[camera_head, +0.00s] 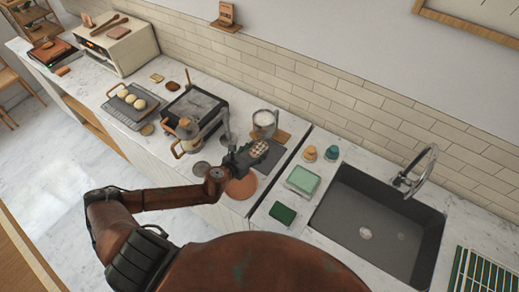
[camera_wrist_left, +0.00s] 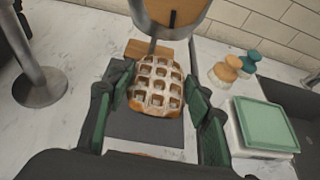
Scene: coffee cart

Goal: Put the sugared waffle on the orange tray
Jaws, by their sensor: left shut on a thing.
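The sugared waffle (camera_wrist_left: 157,86), golden with a white dusting, sits between the fingers of my left gripper (camera_wrist_left: 158,98) in the left wrist view. My left gripper is shut on it from both sides. In the head view, the waffle (camera_head: 259,147) shows at the tip of the left gripper (camera_head: 252,152), above a dark grey mat (camera_head: 274,158). The round orange tray (camera_head: 241,188) lies on the counter just in front of the gripper, partly covered by my arm. My right gripper is out of view.
An espresso machine (camera_head: 195,112) is to the left. A green-lidded box (camera_head: 302,180), small jars (camera_head: 310,153) and a sink (camera_head: 375,215) are to the right.

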